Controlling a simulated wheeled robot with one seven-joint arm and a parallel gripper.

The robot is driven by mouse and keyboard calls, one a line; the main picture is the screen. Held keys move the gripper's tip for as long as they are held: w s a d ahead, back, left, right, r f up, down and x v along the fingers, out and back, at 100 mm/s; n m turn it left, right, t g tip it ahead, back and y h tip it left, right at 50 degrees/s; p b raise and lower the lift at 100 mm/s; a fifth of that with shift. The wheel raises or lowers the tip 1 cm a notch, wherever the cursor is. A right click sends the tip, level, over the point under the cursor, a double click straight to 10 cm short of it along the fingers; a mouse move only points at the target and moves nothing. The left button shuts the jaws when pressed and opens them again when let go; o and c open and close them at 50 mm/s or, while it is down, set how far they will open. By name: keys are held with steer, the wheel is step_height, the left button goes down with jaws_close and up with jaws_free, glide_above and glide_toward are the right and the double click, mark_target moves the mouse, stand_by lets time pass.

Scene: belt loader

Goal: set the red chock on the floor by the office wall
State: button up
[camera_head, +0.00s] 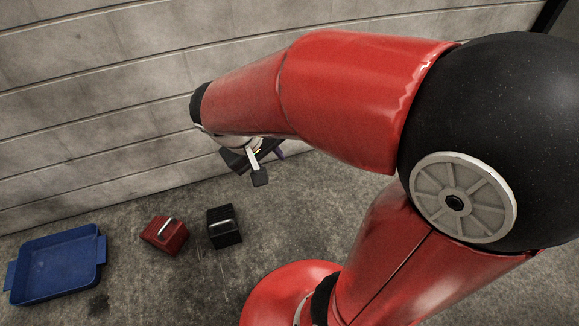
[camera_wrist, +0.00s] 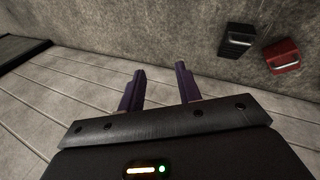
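The red chock (camera_head: 165,235) sits on the floor close to the wall, with a light metal handle on top. It also shows in the wrist view (camera_wrist: 283,57) at the upper right. My gripper (camera_wrist: 160,82) has two purple fingers, set apart with nothing between them. In the head view my gripper (camera_head: 262,160) hangs near the wall, to the right of and above the red chock, and apart from it. My arm hides part of it there. The wall (camera_head: 110,110) is pale and panelled; I cannot tell from the frames whether it is the office wall.
A black chock (camera_head: 224,227) with a similar handle stands just right of the red one, also in the wrist view (camera_wrist: 237,40). A blue tray (camera_head: 57,238) lies on the floor at the left and looks empty. Bare floor (camera_head: 200,285) lies in front of the chocks.

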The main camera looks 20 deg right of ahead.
steer(key=s+r+m+t+y, duration=0.1)
steer(key=s+r+t+y, duration=0.2)
steer(key=s+r, duration=0.4)
steer(key=shift+s+d+m+t+y, duration=0.35)
steer(key=shift+s+y, duration=0.45)
steer(key=shift+s, duration=0.45)
steer(key=shift+a+r, duration=0.1)
step_height(320, 180, up, 8)
steer(key=p, duration=0.7)
steer(key=shift+f+p, duration=0.2)
steer(key=shift+p, duration=0.1)
